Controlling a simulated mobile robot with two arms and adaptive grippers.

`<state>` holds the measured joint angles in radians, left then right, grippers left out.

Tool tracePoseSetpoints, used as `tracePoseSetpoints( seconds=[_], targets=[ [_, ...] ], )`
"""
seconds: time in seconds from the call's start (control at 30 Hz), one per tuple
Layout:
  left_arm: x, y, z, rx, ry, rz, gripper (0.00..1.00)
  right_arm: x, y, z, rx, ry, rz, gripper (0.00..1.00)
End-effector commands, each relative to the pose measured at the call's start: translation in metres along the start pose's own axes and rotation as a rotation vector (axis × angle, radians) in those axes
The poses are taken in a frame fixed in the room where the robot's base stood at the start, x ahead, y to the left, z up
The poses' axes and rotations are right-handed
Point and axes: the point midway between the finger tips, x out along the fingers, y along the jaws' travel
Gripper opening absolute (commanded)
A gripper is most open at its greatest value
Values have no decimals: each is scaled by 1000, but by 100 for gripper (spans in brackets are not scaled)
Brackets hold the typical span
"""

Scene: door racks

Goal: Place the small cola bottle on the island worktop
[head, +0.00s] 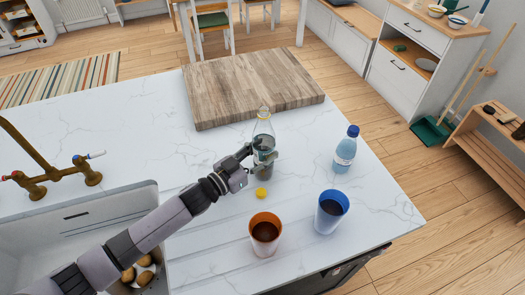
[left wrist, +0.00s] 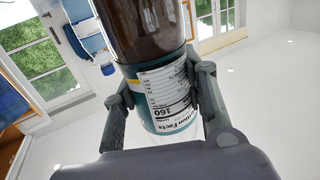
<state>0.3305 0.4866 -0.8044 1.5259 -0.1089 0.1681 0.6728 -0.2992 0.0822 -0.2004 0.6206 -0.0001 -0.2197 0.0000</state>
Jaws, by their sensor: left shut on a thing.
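The small cola bottle (head: 263,127) is clear, with dark liquid in its lower part, and looks upright over the white marble-look island worktop (head: 390,205). My left gripper (head: 262,158) is shut around its body. The left wrist view shows the bottle's dark liquid and teal label (left wrist: 160,92) between the two fingers (left wrist: 163,95). I cannot tell whether its base touches the worktop; the gripper partly hides the lower body. A small yellow cap (head: 261,192) lies just in front of the bottle. My right gripper is not in view.
A wooden board (head: 245,85) lies behind the bottle. A blue-capped water bottle (head: 345,150) stands to the right. An orange cup (head: 265,235) and a blue cup (head: 330,213) stand in front, both with dark liquid. A sink (head: 80,225) and brass tap (head: 60,173) are at left.

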Motion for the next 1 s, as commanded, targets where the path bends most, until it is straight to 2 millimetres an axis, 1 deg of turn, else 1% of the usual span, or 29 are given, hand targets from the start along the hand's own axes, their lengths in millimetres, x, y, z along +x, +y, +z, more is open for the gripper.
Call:
tracePoseSetpoints(
  seconds=[0.13, 0.27, 0.3, 0.57, 0.6, 0.83, 0.93, 1.0],
  targets=[
    [0, 0, -1, 1, 2, 0, 0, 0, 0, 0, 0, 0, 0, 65],
    [0, 0, 3, 1, 2, 0, 0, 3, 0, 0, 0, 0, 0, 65],
    [0, 0, 3, 1, 0, 0, 41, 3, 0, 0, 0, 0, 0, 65],
    [0, 0, 3, 1, -1, -1, 58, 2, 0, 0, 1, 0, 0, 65],
    [0, 0, 3, 1, -1, -1, 59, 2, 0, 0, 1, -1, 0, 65],
    [0, 0, 3, 1, -1, -1, 59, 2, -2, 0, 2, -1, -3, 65],
    [0, 0, -2, 1, 0, -1, 59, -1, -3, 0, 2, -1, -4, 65],
    [-6, -1, 2, 1, -2, -1, 59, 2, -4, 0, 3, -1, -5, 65]
  ],
)
